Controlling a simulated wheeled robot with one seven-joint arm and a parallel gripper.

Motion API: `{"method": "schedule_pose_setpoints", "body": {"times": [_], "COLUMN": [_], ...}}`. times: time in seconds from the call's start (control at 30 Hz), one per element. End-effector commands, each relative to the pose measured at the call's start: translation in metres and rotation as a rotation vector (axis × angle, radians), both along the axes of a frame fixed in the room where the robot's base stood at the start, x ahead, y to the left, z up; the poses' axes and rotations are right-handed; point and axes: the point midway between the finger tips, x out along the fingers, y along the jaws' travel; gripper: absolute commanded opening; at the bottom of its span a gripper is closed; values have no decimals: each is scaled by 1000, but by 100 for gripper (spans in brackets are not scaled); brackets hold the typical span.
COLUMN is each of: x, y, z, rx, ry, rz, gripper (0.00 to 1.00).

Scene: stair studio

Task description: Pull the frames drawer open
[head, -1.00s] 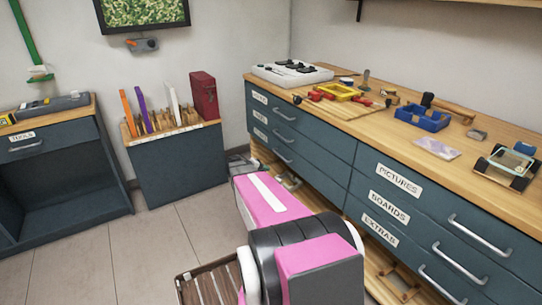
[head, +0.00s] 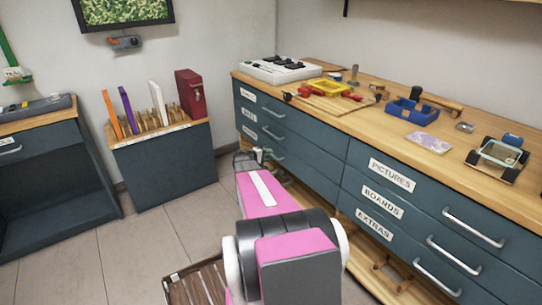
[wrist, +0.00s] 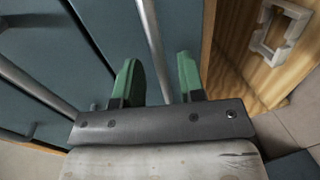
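The left stack of blue-grey drawers has small labels too blurred to read, so I cannot tell by label which is the frames drawer. Its lowest drawer has a metal bar handle (wrist: 152,45), beside the cabinet's wooden lower edge. My gripper (wrist: 158,82) has green fingers, open, one on each side of this handle, with visible gaps. In the head view my gripper (head: 254,158) is small and low at the front of the left stack, partly hidden by my pink arm. The drawers look closed.
Another handle (wrist: 35,95) runs left of my fingers in the wrist view. The right stack holds the pictures drawer (head: 430,200), boards and extras. An open wooden shelf lies under the drawers. A slatted crate (head: 198,283) sits on the floor. The floor at left is clear.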

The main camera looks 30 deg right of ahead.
Motion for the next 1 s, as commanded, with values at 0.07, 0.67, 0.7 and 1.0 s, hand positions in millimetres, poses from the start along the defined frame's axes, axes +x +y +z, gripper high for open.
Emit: {"method": "schedule_pose_setpoints", "body": {"times": [0.07, 0.67, 0.7, 1.0], "x": [2, 2, 2, 1], "y": [-10, -22, -22, -15], "z": [-3, -5, -5, -5], "rx": [0, 1, 1, 1], "ry": [0, 0, 0, 0], "rz": [-1, 0, 0, 0], "gripper": [36, 1, 0, 0]}}
